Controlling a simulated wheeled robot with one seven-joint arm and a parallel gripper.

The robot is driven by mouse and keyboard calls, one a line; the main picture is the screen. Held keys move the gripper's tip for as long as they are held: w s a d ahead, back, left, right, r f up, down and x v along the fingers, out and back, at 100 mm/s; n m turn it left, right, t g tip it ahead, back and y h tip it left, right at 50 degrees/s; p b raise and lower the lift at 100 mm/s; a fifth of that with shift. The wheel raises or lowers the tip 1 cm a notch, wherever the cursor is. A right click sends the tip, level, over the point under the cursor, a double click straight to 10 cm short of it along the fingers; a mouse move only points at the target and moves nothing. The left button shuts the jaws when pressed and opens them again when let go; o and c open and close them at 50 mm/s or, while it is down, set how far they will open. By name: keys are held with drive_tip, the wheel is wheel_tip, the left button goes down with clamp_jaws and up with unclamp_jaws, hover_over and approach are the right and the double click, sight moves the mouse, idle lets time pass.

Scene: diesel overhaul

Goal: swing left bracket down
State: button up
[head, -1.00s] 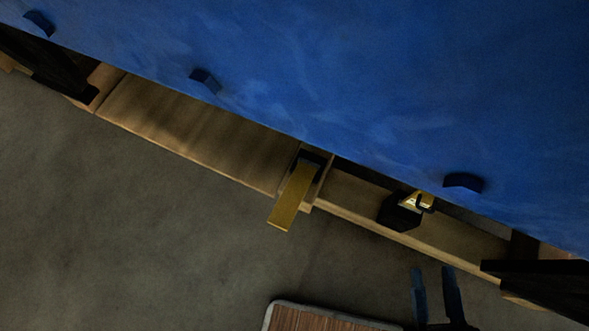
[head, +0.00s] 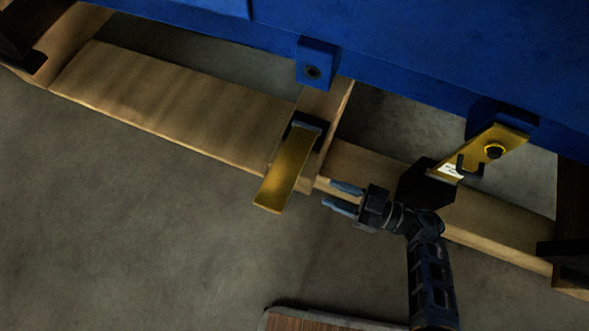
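The left yellow bracket (head: 286,172) is a flat plate. Its upper end meets a dark mount at the wooden beam, and its lower end sticks out over the floor. A second yellow bracket (head: 497,145) on the right lies against the blue body's lower edge, with a dark bolt and a hook-shaped dark part. A black block (head: 422,184) stands at its lower end. My gripper (head: 343,197) is just right of the left bracket, pointing left toward it. Its two fingers are apart with nothing between them, and they appear not to touch the bracket.
The large blue body (head: 420,55) spans the top, with a blue lug (head: 317,63) above the left bracket. Wooden beams (head: 180,105) run diagonally beneath it. A wood-topped surface (head: 330,320) sits at the bottom. Grey floor (head: 150,220) is open at lower left.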

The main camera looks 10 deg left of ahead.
sight(290, 177)
drive_tip(key=a+b, duration=0.1)
drive_tip(key=a, duration=0.3)
drive_tip(key=w+a+b, duration=0.1)
drive_tip(key=a, duration=0.3)
drive_tip(key=w+a+b, duration=0.1)
drive_tip(key=a, duration=0.2)
drive_tip(key=shift+w+a, duration=0.15)
drive_tip(key=shift+a, duration=0.25)
clamp_jaws()
